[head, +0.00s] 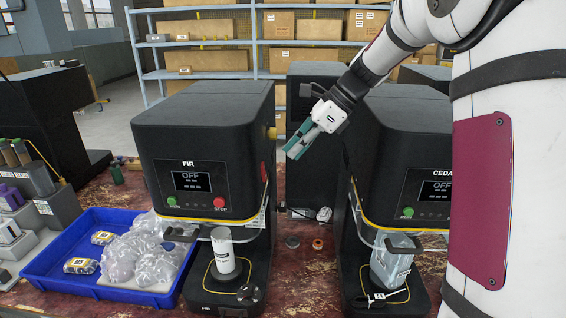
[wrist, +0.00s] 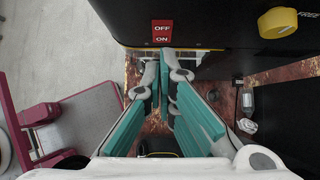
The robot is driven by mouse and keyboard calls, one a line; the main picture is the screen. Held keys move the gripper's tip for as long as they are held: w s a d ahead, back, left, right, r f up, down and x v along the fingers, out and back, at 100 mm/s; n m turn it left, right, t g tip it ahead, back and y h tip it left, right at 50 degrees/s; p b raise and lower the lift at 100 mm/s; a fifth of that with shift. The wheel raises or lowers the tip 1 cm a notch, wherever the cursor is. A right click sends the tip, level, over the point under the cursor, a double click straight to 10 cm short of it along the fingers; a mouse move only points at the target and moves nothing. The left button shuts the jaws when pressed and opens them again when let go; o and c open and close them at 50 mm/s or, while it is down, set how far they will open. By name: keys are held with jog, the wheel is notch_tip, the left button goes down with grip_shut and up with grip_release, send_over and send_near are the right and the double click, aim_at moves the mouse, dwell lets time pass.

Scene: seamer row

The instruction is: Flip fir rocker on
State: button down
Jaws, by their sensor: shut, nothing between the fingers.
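The fir machine (head: 205,140) is the black one labelled FIR at left; its display (head: 191,181) reads OFF. Its red rocker (head: 263,172) is on its right side face, seen edge-on in the head view. In the wrist view the rocker (wrist: 162,32) shows OFF above ON; which half is pressed I cannot tell. My gripper (head: 296,148) is in the gap right of the fir machine, with teal fingers. In the wrist view its shut, empty fingertips (wrist: 165,62) lie just below the rocker in the picture; contact is not clear.
A yellow knob (wrist: 278,22) sits right of the rocker in the wrist view. The second black machine (head: 405,130), labelled CEDA, partly hidden by my arm, stands close on the right, leaving a narrow gap. A blue tray (head: 60,235) with bagged items stands left. A white can (head: 223,252) is under fir.

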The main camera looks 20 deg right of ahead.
aim_at(264, 172)
jog(key=v, duration=0.5)
jog(key=f, duration=0.1)
jog(key=f+b, duration=0.1)
jog(key=shift+s+a+f, duration=0.1)
jog(key=shift+a+f, duration=0.25)
jog(key=shift+f, duration=0.05)
jog(key=p+x, duration=0.2)
jog(key=x, duration=0.8)
